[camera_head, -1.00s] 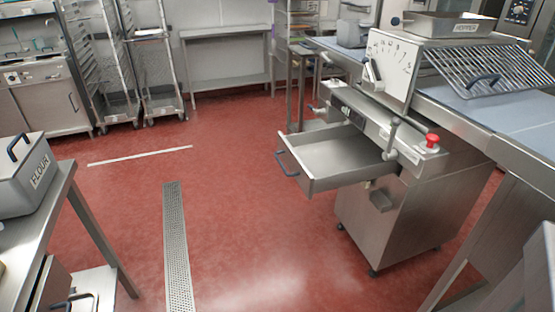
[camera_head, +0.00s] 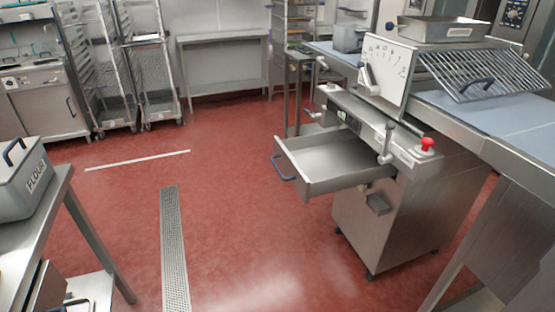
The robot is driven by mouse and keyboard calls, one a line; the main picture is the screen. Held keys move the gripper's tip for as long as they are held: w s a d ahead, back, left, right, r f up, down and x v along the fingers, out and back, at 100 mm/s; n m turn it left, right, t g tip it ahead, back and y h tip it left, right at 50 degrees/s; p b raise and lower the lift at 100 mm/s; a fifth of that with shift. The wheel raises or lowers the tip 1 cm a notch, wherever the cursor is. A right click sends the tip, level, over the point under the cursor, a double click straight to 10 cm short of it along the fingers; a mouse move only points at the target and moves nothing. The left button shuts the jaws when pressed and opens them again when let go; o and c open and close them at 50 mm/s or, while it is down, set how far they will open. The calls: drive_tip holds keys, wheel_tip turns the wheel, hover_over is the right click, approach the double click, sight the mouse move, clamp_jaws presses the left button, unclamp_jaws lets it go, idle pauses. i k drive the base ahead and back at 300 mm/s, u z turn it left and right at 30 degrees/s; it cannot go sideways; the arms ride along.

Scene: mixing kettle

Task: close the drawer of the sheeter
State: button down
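The sheeter (camera_head: 385,215) is a steel machine on the right, with a dial plate, a red knob and a blue belt table on top. Its drawer (camera_head: 335,187) is pulled out toward the left, above the floor, and looks empty inside. The drawer has a blue handle (camera_head: 283,169) on its left front panel. My gripper is not in view.
A steel table (camera_head: 60,190) with a flour bin (camera_head: 22,180) stands at the left. The red floor (camera_head: 235,220) between table and drawer is clear, with a drain grate (camera_head: 174,245). Rack trolleys (camera_head: 155,85) and a steel table (camera_head: 225,40) stand at the back.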

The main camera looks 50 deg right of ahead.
sight(317, 165)
drive_tip(key=z, duration=0.05)
drive_tip(key=i, duration=0.9)
drive_tip(key=u, duration=0.05)
